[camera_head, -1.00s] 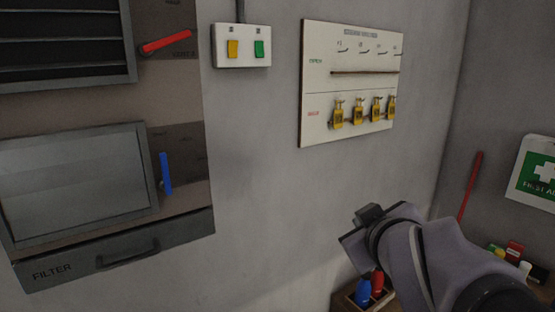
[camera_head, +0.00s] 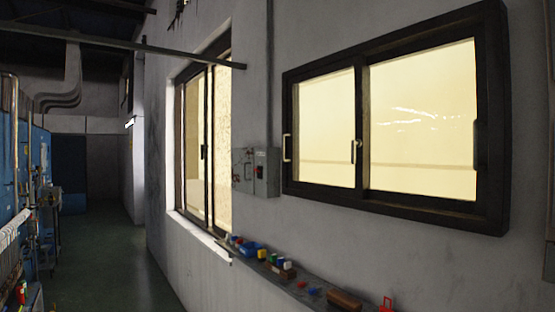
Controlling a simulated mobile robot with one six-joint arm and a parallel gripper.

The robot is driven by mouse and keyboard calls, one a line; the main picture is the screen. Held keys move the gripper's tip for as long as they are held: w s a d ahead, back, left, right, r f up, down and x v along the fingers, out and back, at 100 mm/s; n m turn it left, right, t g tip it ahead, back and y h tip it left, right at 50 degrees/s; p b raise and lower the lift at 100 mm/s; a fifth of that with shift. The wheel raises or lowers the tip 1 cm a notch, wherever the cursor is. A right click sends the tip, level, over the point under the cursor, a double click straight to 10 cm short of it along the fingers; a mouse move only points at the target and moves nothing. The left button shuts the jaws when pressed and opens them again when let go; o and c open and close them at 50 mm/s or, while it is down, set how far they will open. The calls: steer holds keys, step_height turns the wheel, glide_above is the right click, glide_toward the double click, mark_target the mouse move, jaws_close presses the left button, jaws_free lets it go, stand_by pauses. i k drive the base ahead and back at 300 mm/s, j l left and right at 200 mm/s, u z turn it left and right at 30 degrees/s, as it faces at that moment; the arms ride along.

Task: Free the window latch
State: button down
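A dark-framed sliding window (camera_head: 436,205) is set in the wall at the right in the head view, with two pale yellow panes. A small light-coloured latch (camera_head: 357,145) sits on the upright where the panes meet. A pale handle (camera_head: 287,148) is on the window's left edge, and a dark handle (camera_head: 478,146) is on its right edge. Both panes look shut. I cannot tell how the latch is set at this size. My gripper is not in view.
A narrow ledge (camera_head: 290,283) under the window holds several small coloured objects and a brown block (camera_head: 344,300). A grey switch box (camera_head: 266,172) is on the wall left of the window. A second tall window (camera_head: 206,140) stands farther left. The corridor floor (camera_head: 115,255) is clear.

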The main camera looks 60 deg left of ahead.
mark_target(357, 143)
steer(key=u, duration=1.65)
steer(key=i+l+u, duration=0.1)
steer(key=i, duration=0.35)
steer(key=l, duration=0.1)
